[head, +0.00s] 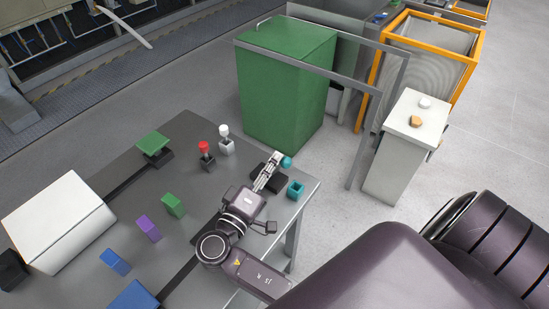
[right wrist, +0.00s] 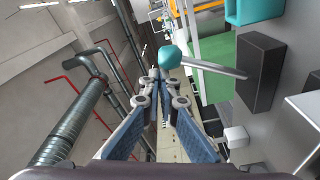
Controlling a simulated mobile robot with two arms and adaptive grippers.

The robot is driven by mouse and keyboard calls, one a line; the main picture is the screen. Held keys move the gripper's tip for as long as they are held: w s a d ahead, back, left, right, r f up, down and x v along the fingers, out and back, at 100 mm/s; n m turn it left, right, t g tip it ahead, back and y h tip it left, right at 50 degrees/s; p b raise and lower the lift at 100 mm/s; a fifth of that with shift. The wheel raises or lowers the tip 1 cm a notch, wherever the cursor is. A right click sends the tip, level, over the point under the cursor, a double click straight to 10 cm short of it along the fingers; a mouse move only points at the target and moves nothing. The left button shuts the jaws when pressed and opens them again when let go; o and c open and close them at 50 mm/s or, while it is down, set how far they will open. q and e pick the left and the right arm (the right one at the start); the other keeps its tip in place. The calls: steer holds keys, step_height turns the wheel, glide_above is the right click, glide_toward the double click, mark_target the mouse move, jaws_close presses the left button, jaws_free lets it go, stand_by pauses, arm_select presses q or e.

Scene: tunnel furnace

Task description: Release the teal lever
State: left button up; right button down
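The teal lever has a round teal knob (head: 286,162) near the far right corner of the grey table. In the right wrist view the knob (right wrist: 170,56) sits on a thin grey stalk that runs right to a dark block (right wrist: 262,72). My right gripper (head: 271,172) reaches over the table with its tips close to the knob. In the right wrist view its fingers (right wrist: 160,77) come together, with the knob just beyond the tips. I cannot tell whether they touch it. My left gripper is not in view.
A teal open box (head: 295,189) stands beside the lever. A red-topped lever (head: 204,149) and a white-topped one (head: 224,134) stand left of it. Green, purple and blue boxes line the table (head: 110,162). A green cabinet (head: 285,85) and a white pedestal (head: 397,160) stand beyond.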

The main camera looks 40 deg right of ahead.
steer(key=v, duration=0.6)
steer(key=shift+s+a, duration=0.25)
steer(key=shift+a, duration=0.05)
